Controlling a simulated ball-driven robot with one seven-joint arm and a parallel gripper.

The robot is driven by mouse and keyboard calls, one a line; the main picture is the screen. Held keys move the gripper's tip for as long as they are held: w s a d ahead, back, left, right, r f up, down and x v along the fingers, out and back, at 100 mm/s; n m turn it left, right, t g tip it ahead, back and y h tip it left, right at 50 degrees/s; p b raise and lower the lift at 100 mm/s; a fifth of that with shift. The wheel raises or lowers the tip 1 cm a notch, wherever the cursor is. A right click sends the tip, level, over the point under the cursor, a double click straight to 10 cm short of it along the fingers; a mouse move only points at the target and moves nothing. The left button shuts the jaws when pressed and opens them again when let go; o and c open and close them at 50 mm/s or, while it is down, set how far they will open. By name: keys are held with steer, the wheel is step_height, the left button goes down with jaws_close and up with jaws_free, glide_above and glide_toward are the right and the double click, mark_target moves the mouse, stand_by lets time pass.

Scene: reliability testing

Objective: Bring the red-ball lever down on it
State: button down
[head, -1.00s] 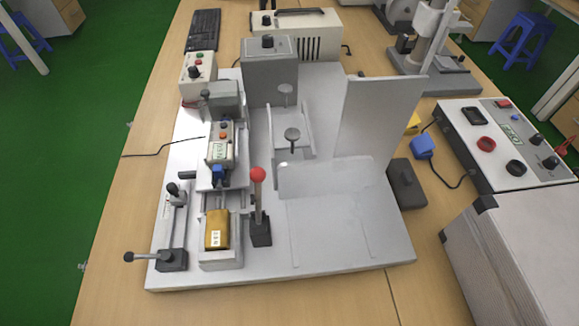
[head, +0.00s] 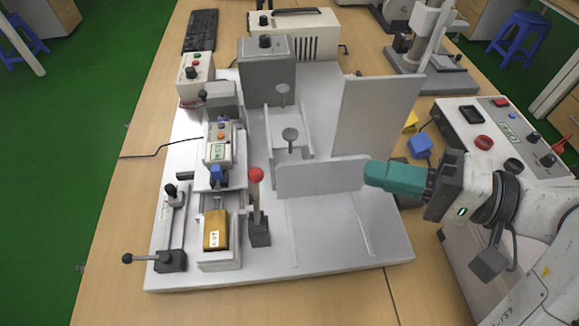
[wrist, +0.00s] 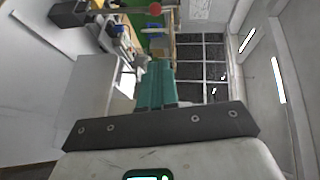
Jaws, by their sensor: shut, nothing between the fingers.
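The red-ball lever stands upright on a dark block (head: 260,233) on the grey base plate, with its red ball (head: 256,174) on top. A yellow block with a white label (head: 216,230) sits in a holder just left of the lever. My gripper (head: 372,173) has teal fingers, shut and empty, and is right of the lever, in front of the low grey panel's right end. In the wrist view the teal fingers (wrist: 156,85) point away from the camera, and the red ball (wrist: 155,9) shows at the top edge.
A low grey panel (head: 312,178) and a tall grey panel (head: 375,115) stand on the plate between lever and arm. A black-knobbed lever (head: 150,258) is at front left. A control box (head: 505,135) is at right. The plate's front right is clear.

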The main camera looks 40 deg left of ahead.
steer(key=shift+a, duration=0.1)
steer(key=s+d+p+x, duration=0.1)
steer(key=s+x, duration=0.1)
steer(key=x, duration=1)
steer(key=shift+s+a+f, duration=0.2)
steer(key=shift+s+a, duration=0.1)
steer(key=shift+s, duration=0.1)
